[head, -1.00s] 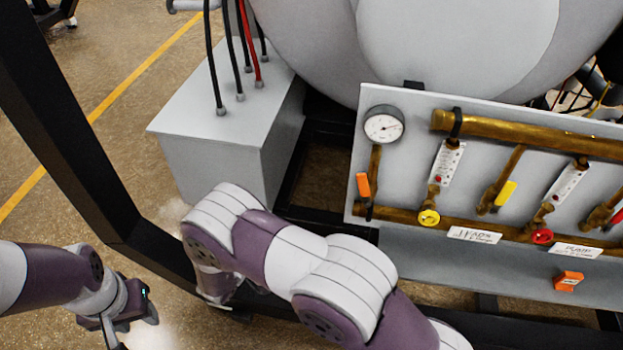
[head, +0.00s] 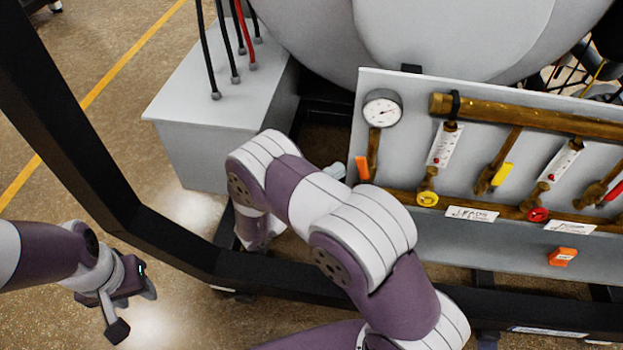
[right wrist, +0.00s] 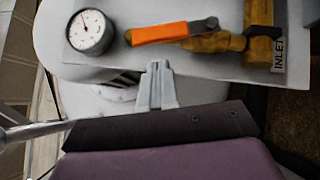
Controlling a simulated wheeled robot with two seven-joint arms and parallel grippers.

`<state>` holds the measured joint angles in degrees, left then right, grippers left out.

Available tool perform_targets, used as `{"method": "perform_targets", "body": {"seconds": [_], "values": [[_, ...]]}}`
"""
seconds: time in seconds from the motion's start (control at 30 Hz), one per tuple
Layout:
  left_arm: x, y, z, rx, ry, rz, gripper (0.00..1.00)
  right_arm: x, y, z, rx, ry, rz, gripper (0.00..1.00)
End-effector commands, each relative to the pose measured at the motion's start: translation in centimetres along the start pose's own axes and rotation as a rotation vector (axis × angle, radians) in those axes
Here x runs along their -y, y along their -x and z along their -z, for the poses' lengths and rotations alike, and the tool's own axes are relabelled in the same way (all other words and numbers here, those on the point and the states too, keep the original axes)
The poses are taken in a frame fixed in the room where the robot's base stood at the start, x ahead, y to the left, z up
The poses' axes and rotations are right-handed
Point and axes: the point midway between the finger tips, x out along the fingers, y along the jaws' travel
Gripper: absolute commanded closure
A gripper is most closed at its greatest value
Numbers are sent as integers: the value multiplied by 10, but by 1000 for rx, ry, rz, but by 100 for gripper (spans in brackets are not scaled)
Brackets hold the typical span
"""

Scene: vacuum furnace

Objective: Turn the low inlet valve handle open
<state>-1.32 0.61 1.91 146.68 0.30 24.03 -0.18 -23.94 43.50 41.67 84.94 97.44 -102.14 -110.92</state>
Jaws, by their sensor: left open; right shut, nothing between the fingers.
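The orange valve handle (head: 362,168) sits on the brass pipe below the round gauge, at the panel's left edge. In the right wrist view the orange handle (right wrist: 160,33) lies along the brass pipe, near an INLET label (right wrist: 279,55). My right gripper (right wrist: 156,68) is shut and empty, its tips pointing at the handle's side with a small gap in the picture. In the head view it is mostly hidden behind my right arm; a grey tip shows just left of the handle. My left gripper (head: 133,305) is open and empty, low at the left over the floor.
The gauge (head: 382,110) stands above the handle. Yellow (head: 427,199) and red knobs (head: 538,214) and another orange handle (head: 562,256) are to the right. A grey box with cables (head: 210,120) stands left. A black frame beam (head: 150,235) crosses in front.

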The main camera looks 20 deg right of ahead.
Motion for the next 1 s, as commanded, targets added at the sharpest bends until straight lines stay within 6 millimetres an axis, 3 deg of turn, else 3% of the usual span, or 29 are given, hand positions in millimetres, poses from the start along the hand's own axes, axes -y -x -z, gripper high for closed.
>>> {"method": "perform_targets", "body": {"seconds": [0.2, 0.57, 0.8, 1.0], "values": [[0, 6, 1, 0, 0, 0, 57, -1, -14, -14, 1, 0, 0, 100], [0, 7, 1, 0, 0, 0, 57, -1, -15, -16, 0, -3, 2, 100], [0, 53, 6, 0, 0, 0, 57, -17, -26, -26, 0, -123, 124, 100], [0, 61, 7, 0, 0, 0, 57, -10, -30, -31, 0, -141, 141, 100]]}}
